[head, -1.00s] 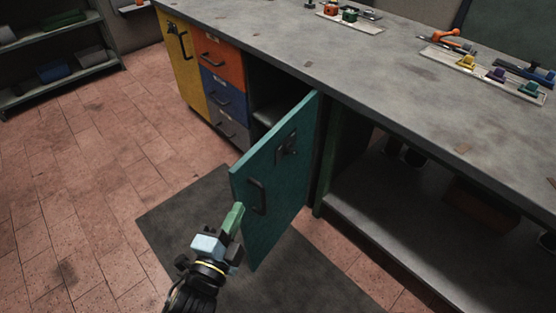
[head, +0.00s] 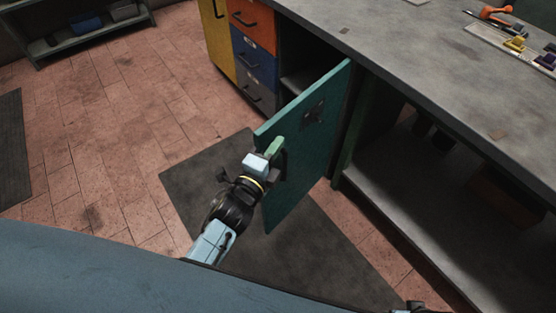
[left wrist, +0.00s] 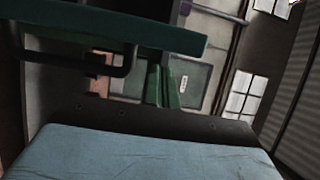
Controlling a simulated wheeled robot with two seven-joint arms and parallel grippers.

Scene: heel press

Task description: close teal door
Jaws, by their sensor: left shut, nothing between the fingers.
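The teal door (head: 312,150) stands wide open, swung out from the workbench cabinet. My left gripper (head: 274,148) has green fingers and is shut and empty. In the head view it overlaps the door's outer edge and largely hides the dark handle; I cannot tell whether it touches. In the left wrist view the shut fingers (left wrist: 163,88) point away from the camera. The teal door (left wrist: 165,33) crosses the top of that view edge-on, with its dark handle (left wrist: 85,70) left of the fingers.
The open cabinet bay (head: 297,82) lies behind the door, beside orange (head: 252,17), blue (head: 254,61) and grey drawers. The grey worktop (head: 420,60) carries a tray of coloured parts at right.

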